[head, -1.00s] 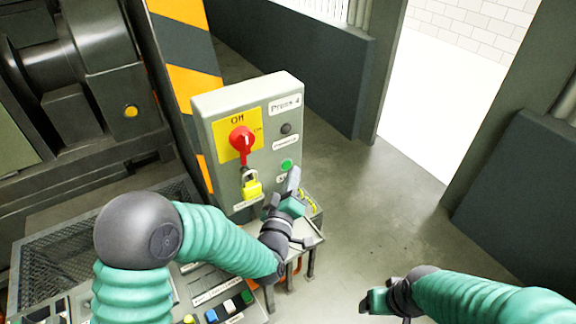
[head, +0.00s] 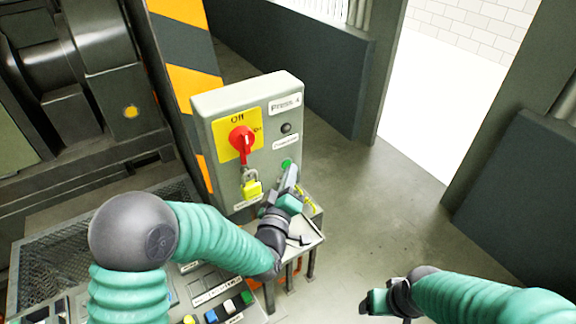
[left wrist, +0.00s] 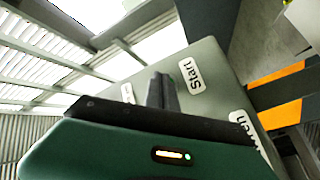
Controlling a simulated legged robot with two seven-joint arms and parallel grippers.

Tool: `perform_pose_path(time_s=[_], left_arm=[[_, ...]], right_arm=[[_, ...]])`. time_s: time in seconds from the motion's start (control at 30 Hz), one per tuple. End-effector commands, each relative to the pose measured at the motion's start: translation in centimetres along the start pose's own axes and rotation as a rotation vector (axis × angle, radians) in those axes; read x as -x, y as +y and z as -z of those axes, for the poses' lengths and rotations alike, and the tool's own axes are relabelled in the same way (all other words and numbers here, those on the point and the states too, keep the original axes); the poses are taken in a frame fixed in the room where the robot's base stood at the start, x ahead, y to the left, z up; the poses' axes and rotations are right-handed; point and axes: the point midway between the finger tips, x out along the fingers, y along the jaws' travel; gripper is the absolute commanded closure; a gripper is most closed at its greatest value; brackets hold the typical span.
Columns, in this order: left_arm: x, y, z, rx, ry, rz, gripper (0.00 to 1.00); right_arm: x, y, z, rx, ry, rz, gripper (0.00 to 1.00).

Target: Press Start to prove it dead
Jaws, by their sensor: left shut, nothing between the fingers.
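The grey control box labelled Press 4 (head: 205,125) stands in the middle of the head view. Its red rotary switch (head: 241,140) is on a yellow plate at Off, with a yellow padlock (head: 252,187) hanging below it. The green button (head: 287,165) is low on the box's right side, partly hidden by my left gripper (head: 291,172). The left gripper is shut and empty, its tips at or very close to the button; contact cannot be told. In the left wrist view the Start label (left wrist: 191,76) is beside the fingers (left wrist: 162,92). My right gripper (head: 364,303) is low right, away from the box.
A dark lamp (head: 286,128) sits above the green button. A small stand (head: 300,240) and a panel with coloured buttons (head: 228,306) are below the box. Dark machinery (head: 80,90) fills the left. The floor to the right (head: 400,200) is clear.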

Motion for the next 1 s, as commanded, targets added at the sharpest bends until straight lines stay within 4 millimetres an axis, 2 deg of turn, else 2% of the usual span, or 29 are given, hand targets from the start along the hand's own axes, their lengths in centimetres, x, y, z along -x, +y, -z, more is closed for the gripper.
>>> perform_pose_path(time_s=[0.77,1.0], left_arm=[[0.6,0.5,-0.5,0.001,0.001,-0.001,1.0],[2.2,1.6,-1.7,0.0,-0.001,-0.003,1.0]], right_arm=[[-0.5,0.0,-0.1,0.0,0.0,0.0,0.26],[-1.1,0.0,-0.2,0.0,0.0,0.0,0.26]])
